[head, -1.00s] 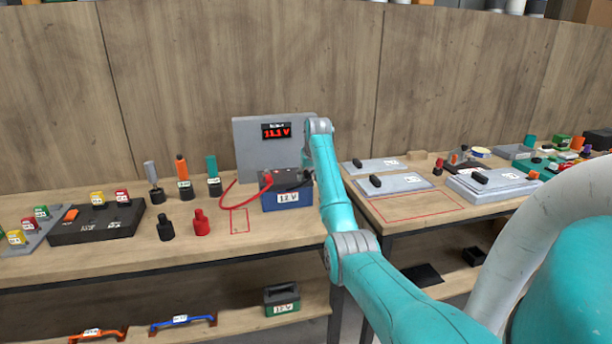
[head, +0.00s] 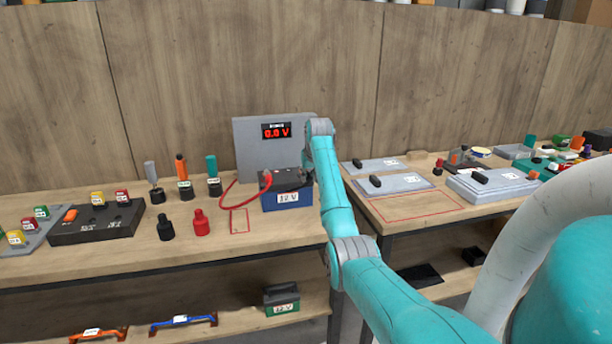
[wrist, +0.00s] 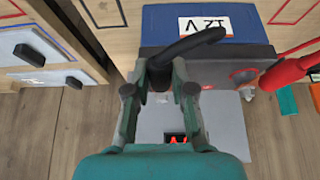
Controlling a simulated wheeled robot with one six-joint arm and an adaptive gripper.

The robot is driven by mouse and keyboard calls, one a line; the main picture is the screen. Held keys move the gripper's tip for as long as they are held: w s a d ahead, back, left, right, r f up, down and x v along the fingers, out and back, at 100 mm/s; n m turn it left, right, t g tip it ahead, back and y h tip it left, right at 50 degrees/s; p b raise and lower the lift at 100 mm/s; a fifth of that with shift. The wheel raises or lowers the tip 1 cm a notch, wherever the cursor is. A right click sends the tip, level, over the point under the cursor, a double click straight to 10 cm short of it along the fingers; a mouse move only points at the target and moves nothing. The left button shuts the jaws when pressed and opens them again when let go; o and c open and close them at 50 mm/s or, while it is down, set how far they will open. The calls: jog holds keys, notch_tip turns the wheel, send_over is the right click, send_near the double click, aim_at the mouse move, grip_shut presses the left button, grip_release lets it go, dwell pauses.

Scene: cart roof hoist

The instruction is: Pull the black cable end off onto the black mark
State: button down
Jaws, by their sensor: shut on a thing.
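My gripper (wrist: 160,92) is shut on the black cable end (wrist: 159,76) in the wrist view, above the edge of the blue battery (wrist: 205,26). The black cable (wrist: 195,44) arcs from it over the battery. The battery (head: 287,202) also shows in the head view, where my arm hides most of the gripper and the black end. A dark outline on the bench (wrist: 77,20), seemingly the black mark, lies beside the battery at the top left of the wrist view. My arm hides it in the head view.
The red cable end (head: 267,178) sits on the battery. A grey meter panel (head: 250,150) behind reads 0.0 V. A red outline (head: 239,221) lies left of the battery, near red and black plugs (head: 201,224). A second bench with grey plates (head: 395,183) stands right, across a gap.

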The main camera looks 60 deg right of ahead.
jog(key=shift+s+a, duration=1.2)
jog(key=shift+a, duration=0.25)
jog(key=shift+s, duration=0.1)
